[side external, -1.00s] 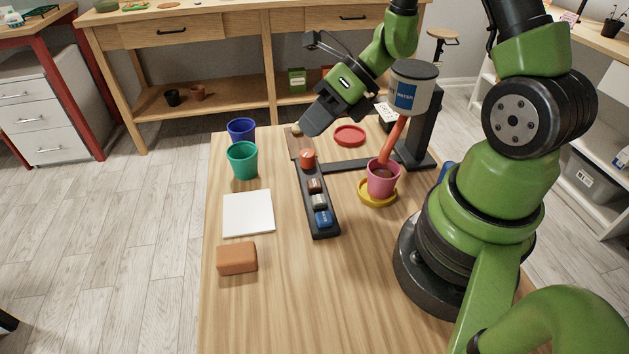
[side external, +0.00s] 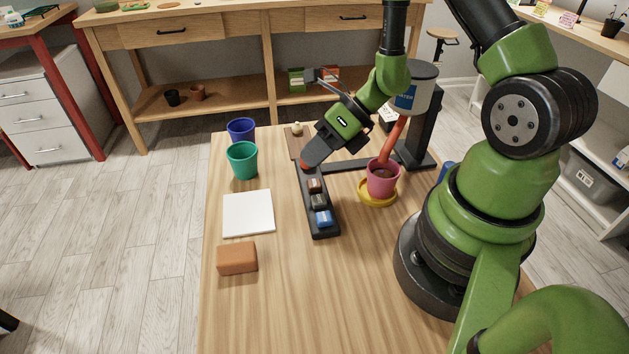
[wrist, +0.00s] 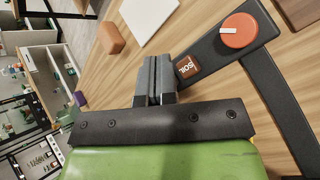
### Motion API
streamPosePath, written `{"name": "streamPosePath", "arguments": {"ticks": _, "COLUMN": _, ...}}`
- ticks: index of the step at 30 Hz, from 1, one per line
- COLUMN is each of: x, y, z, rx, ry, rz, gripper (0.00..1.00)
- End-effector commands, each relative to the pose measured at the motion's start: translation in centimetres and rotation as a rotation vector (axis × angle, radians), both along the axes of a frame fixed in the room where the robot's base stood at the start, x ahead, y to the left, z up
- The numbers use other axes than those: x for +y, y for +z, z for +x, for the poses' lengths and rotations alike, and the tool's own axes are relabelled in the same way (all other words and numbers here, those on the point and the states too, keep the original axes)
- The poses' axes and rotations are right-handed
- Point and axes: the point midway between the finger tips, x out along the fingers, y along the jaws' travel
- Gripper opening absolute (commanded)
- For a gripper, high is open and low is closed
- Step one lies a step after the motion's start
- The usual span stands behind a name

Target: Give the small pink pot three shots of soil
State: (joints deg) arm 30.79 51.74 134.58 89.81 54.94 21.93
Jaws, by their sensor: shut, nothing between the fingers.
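The small pink pot (side external: 382,184) stands upright on a yellow saucer (side external: 366,200), with dark soil showing inside. The orange spout (side external: 394,140) of the dispenser (side external: 424,92), labelled WATER, ends over it. In the wrist view the brown button reads SOIL (wrist: 187,67), beside an orange knob (wrist: 238,31) with a white pointer. My gripper (side external: 309,164) is shut and empty over the knob end of the panel. Its fingertips (wrist: 157,62) appear beside the SOIL button; contact cannot be told.
A teal pot (side external: 242,160) and a blue pot (side external: 241,130) stand left of the panel. A white pad (side external: 248,214) and an orange-brown block (side external: 237,258) lie nearer. A brown board (side external: 294,147) lies at the back. The front of the table is clear.

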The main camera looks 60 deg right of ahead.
Motion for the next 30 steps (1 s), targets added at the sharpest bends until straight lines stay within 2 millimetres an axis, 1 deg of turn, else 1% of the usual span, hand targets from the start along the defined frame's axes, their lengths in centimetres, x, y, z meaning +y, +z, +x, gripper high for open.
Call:
{"name": "streamPosePath", "arguments": {"ticks": 1, "x": 0.0, "y": -0.6, "z": 0.0, "rx": 0.003, "ry": 0.0, "rz": 0.003, "gripper": 0.0}}
{"name": "streamPosePath", "arguments": {"ticks": 3, "x": 0.0, "y": -1.2, "z": 0.0, "rx": 0.002, "ry": 0.0, "rz": 0.002, "gripper": 0.0}}
{"name": "streamPosePath", "arguments": {"ticks": 9, "x": 0.0, "y": -2.1, "z": 0.0, "rx": 0.0, "ry": 0.0, "rz": 0.0, "gripper": 0.0}}
{"name": "streamPosePath", "arguments": {"ticks": 30, "x": 0.0, "y": -2.2, "z": 0.0, "rx": -0.001, "ry": 0.001, "rz": 0.0, "gripper": 0.0}}
